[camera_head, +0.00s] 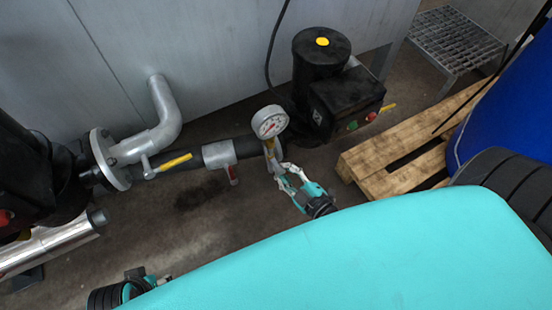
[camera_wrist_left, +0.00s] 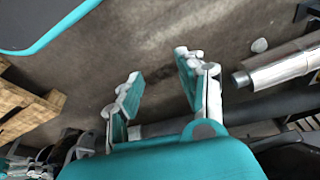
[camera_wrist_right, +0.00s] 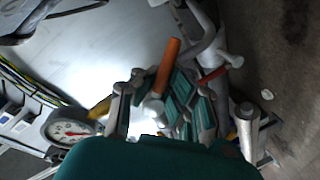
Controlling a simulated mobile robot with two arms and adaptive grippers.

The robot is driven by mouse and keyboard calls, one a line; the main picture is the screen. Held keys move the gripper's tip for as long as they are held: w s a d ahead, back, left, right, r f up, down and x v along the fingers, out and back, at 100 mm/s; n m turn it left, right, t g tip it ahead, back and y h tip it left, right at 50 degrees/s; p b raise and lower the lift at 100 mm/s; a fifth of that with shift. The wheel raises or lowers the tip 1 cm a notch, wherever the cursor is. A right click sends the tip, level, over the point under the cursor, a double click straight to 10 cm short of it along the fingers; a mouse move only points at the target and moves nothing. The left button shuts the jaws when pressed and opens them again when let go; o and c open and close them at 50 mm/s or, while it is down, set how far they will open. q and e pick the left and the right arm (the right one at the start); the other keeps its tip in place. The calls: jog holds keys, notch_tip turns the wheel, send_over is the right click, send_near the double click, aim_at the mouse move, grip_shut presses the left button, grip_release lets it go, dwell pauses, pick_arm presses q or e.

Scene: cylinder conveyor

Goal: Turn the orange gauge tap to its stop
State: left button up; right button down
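The gauge (camera_head: 270,122) has a round white dial and stands on the pipe in the middle of the head view. It also shows at the lower left of the right wrist view (camera_wrist_right: 70,130). The orange tap lever (camera_wrist_right: 168,65) points up in the right wrist view; under the gauge only a small part shows in the head view. My right gripper (camera_head: 279,168) is at the pipe just below the gauge. Its fingers (camera_wrist_right: 155,82) are apart, with the lever between or just in front of them; I cannot tell whether they touch it. My left gripper (camera_wrist_left: 155,72) is open and empty above the floor.
A yellow-handled valve (camera_head: 175,162) and a red handle (camera_head: 233,175) sit along the pipe to the left. A black motor unit (camera_head: 322,62) stands behind the gauge. A wooden pallet (camera_head: 370,165) and a blue drum (camera_head: 510,100) are on the right. A grey panel rises behind.

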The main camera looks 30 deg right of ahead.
jog(key=shift+s+d+r+n+h+p, duration=0.1)
jog(key=shift+n+h+p, duration=0.05)
jog(key=shift+n+p, duration=0.4)
jog(key=shift+s+d+r+n+h+p, duration=0.1)
jog(key=shift+n+h+p, duration=0.05)
jog(key=shift+n+p, duration=0.4)
jog(key=n, duration=0.1)
jog(key=n+p, duration=0.2)
jog(key=shift+d+r+g+h, duration=0.2)
jog(key=shift+r+g+h, duration=0.1)
jog(key=shift+h, duration=0.1)
pick_arm(q)
jog(key=s+f+g, duration=0.1)
jog(key=s+f, duration=0.3)
jog(key=f, duration=1.2)
jog(key=shift+s+a+f, duration=0.2)
jog(key=shift+a+f, duration=0.1)
jog(key=shift+a, duration=0.1)
pick_arm(e)
jog(key=shift+r+n+h, duration=0.15)
jog(key=shift+n+h, duration=0.25)
jog(key=shift+n, duration=1)
pick_arm(q)
jog(key=shift+f, duration=0.1)
